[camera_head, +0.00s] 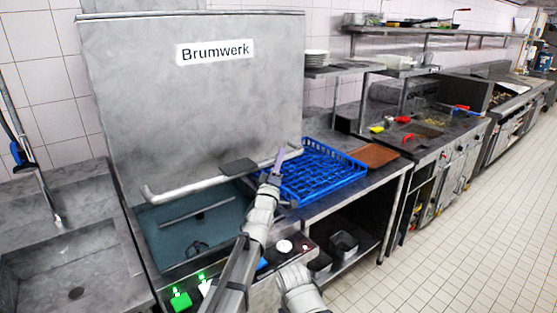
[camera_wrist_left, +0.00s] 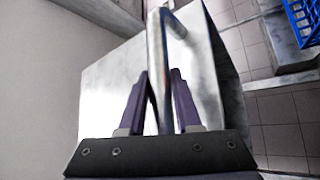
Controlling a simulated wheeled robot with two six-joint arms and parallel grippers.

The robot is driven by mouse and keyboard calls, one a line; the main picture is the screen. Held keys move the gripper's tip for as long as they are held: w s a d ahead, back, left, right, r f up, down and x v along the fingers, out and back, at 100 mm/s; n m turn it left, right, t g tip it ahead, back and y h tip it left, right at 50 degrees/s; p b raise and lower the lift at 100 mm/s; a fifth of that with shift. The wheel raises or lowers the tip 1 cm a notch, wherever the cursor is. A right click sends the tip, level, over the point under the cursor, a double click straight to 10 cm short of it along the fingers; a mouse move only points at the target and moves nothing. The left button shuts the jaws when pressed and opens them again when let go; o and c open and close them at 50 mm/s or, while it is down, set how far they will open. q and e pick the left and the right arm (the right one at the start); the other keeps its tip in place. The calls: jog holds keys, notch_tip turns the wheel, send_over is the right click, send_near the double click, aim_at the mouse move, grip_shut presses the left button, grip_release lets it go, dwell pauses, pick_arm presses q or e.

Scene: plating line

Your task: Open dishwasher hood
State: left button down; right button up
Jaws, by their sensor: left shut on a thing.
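The dishwasher hood (camera_head: 190,110) is a large grey metal box marked Brumwerk. It stands raised, with the wash chamber (camera_head: 205,235) and a spray arm showing below its front edge. A tubular handle (camera_head: 195,184) runs across the hood's lower front; it also shows in the left wrist view (camera_wrist_left: 158,60). My left gripper (camera_head: 277,163) is shut on the right part of this handle. In the left wrist view the purple fingers of the left gripper (camera_wrist_left: 160,85) stand on either side of the bar. My right gripper does not show.
A blue dish rack (camera_head: 315,180) and a brown tray (camera_head: 374,155) lie on the counter right of the hood. A sink (camera_head: 75,270) is at the left. Shelves with plates (camera_head: 316,57) hang behind. The tiled floor (camera_head: 450,250) at the right is clear.

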pick_arm(q)
jog(key=shift+r, duration=0.1)
jog(key=c, duration=0.6)
grip_release()
